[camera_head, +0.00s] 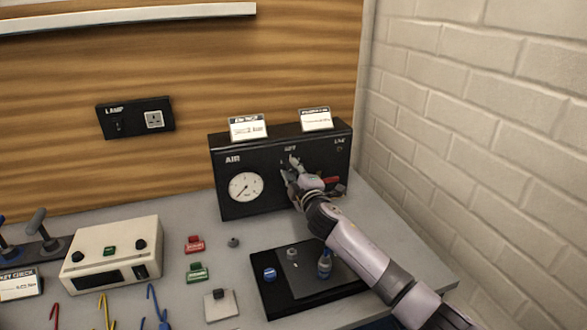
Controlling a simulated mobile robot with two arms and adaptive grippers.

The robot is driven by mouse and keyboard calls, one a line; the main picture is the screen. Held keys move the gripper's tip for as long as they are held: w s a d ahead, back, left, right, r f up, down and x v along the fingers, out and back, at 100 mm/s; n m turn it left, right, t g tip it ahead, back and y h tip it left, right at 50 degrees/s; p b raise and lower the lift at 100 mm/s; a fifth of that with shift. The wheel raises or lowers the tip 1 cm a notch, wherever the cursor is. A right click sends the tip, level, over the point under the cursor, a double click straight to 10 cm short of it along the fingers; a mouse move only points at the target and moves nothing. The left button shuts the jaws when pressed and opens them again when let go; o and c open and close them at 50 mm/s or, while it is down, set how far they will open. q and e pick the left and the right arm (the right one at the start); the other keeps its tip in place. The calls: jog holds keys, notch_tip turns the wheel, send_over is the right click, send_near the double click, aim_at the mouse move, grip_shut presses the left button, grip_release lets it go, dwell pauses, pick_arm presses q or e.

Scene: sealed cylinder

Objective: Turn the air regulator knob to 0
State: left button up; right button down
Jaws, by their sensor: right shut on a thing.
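The black air panel (232,201) stands upright at the back right of the bench, marked "AIR" at its upper left. Its round white gauge (246,187) shows on the left of the front face. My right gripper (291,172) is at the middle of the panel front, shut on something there. That is where a regulator knob would sit, but the gripper hides it, so its shape and setting cannot be read. A red lever (333,181) shows just right of the gripper. My left gripper is not in view.
A cream box with knobs (112,255) stands at the left. A black tray (268,303) with small parts lies below my right arm. Red (194,244) and green (197,272) blocks sit left of it. The brick wall (480,120) bounds the right side.

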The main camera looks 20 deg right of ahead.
jog(key=shift+n, duration=1.1)
jog(key=shift+f, duration=0.1)
jog(key=c, duration=1.3)
grip_release()
jog(key=shift+p, duration=0.3)
jog(key=s, duration=1.2)
jog(key=shift+d, duration=0.15)
jog(key=shift+d, duration=0.1)
